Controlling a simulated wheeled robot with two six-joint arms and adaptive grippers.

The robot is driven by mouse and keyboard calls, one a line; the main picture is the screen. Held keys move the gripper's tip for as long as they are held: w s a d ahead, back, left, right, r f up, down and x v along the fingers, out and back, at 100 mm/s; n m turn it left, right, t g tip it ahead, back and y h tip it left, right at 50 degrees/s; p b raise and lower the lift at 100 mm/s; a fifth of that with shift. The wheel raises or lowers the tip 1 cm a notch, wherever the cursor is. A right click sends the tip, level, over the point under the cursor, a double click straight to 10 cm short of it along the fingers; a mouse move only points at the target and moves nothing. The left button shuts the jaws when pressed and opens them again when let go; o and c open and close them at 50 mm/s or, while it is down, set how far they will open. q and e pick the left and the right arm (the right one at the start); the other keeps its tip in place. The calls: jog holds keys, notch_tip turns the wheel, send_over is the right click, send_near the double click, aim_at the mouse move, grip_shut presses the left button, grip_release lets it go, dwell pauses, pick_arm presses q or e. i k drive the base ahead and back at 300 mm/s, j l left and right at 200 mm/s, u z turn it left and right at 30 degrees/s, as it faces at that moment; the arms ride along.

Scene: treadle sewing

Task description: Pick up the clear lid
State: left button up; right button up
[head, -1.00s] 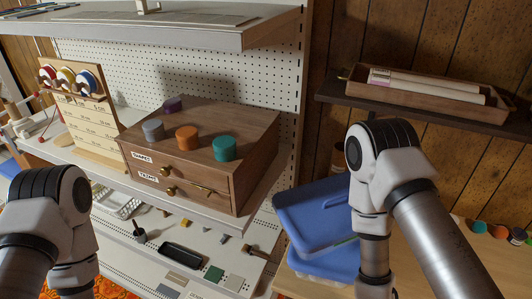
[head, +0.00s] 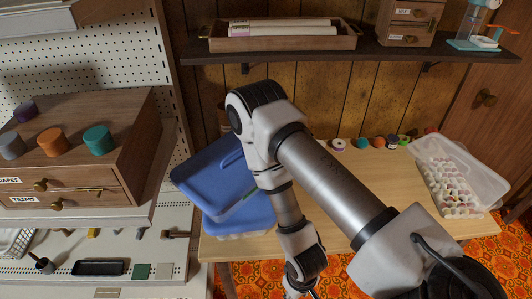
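A see-through plastic piece, apparently the clear lid (head: 474,162), is at the right end of the wooden table in the head view. It lies against or behind a clear tray (head: 450,214) filled with several small pale spools; I cannot tell whether the two are joined. My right arm crosses the middle of the view, well left of the lid, with its wrist bent down to the bottom edge. My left arm and gripper are out of view.
A blue-lidded bin (head: 222,185) stands at the table's left end, partly behind my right arm. Several coloured spools (head: 364,143) line the table's back edge. A dark shelf (head: 400,57) holds a wooden tray (head: 284,42) above. The wooden drawer unit (head: 112,165) is at left.

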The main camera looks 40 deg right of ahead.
aim_at(470, 178)
jog(key=j+z, duration=0.15)
jog(key=z, duration=2.4)
